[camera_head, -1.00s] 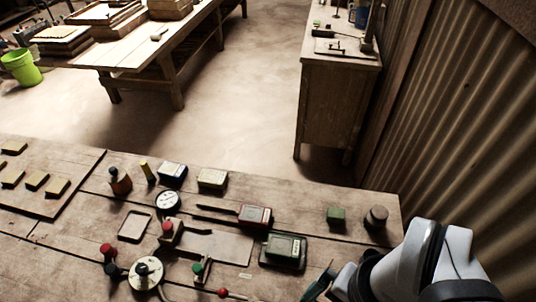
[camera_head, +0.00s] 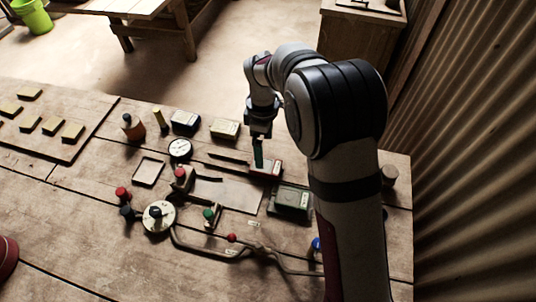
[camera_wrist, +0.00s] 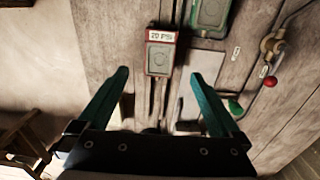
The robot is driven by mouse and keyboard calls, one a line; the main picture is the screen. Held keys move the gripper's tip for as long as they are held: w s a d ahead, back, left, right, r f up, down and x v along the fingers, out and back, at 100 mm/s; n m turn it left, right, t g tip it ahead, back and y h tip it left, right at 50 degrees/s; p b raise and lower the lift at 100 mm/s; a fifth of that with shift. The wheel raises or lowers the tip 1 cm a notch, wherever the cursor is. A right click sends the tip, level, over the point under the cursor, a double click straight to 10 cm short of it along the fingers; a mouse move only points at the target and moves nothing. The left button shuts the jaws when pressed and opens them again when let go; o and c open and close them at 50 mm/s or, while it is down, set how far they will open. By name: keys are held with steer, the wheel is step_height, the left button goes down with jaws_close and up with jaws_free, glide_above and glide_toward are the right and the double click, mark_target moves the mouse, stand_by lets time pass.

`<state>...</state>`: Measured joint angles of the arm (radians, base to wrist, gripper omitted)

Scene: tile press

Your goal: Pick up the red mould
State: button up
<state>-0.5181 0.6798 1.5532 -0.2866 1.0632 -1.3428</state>
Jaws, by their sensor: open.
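The red mould (camera_head: 272,170), a small red-edged block with a label and a long dark handle pointing left, lies on the workbench. In the wrist view the red mould (camera_wrist: 160,58) sits ahead of and between the spread fingers. My gripper (camera_head: 258,160) is over the mould in the head view and hides part of it. The green fingers of my gripper (camera_wrist: 158,76) are wide apart with nothing held between them. The height above the mould is hard to tell.
A green mould (camera_head: 290,201) lies just right of the red one. A lever with a red knob (camera_head: 231,238) lies toward the front. Bare wood shows at front left.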

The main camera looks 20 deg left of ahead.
mark_target(266, 164)
step_height(266, 164, down, 8)
steer(key=shift+d+f, duration=0.1)
steer(key=shift+d, duration=0.05)
jaws_close()
stand_by(0.5)
